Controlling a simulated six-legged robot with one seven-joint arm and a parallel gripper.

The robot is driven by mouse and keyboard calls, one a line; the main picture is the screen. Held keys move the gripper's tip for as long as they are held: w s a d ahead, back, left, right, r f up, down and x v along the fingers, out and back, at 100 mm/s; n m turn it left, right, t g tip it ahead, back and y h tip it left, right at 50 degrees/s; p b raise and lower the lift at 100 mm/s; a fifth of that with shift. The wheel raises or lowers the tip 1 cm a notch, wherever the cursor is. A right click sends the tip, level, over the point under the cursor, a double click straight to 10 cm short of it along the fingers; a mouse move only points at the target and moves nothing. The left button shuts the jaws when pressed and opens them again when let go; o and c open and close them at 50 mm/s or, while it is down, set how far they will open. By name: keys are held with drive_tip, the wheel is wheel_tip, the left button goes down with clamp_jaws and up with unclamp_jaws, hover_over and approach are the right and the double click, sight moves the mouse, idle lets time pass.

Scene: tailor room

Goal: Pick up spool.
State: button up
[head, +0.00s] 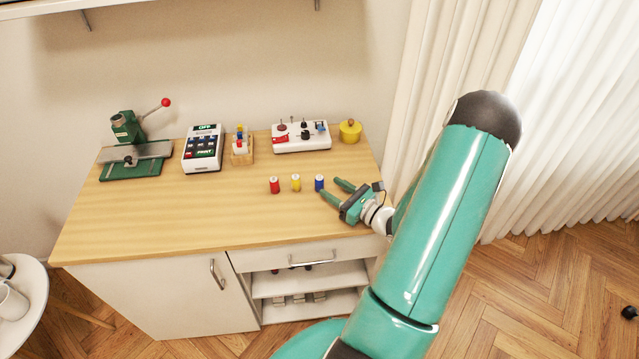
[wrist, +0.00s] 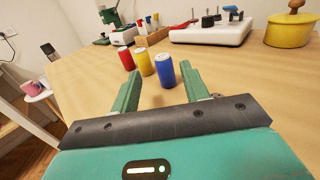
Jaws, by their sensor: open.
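Three spools stand upright in a row on the wooden table: a red spool (head: 275,185), a yellow spool (head: 296,183) and a blue spool (head: 319,183). In the wrist view the blue spool (wrist: 164,71) is nearest, with the yellow spool (wrist: 145,63) and the red spool (wrist: 126,59) to its left. My gripper (head: 334,190) is open and empty, low over the table at the right of the row. In the wrist view my gripper (wrist: 158,82) has its two green fingers spread, with the blue spool between and just beyond the tips. No contact shows.
Behind the spools are a label printer (head: 203,150), a small wooden rack (head: 241,150), a white device with knobs (head: 301,137) and a yellow pot (head: 350,131). A green press (head: 136,158) stands at the far left. The table's front left is clear.

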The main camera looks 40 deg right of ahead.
sight(319, 177)
drive_tip(key=shift+w+a+r, duration=0.1)
drive_tip(key=shift+w+r, duration=0.05)
drive_tip(key=shift+w, duration=1.45)
drive_tip(key=shift+w+a+r, duration=0.1)
drive_tip(key=shift+w, duration=1.45)
clamp_jaws()
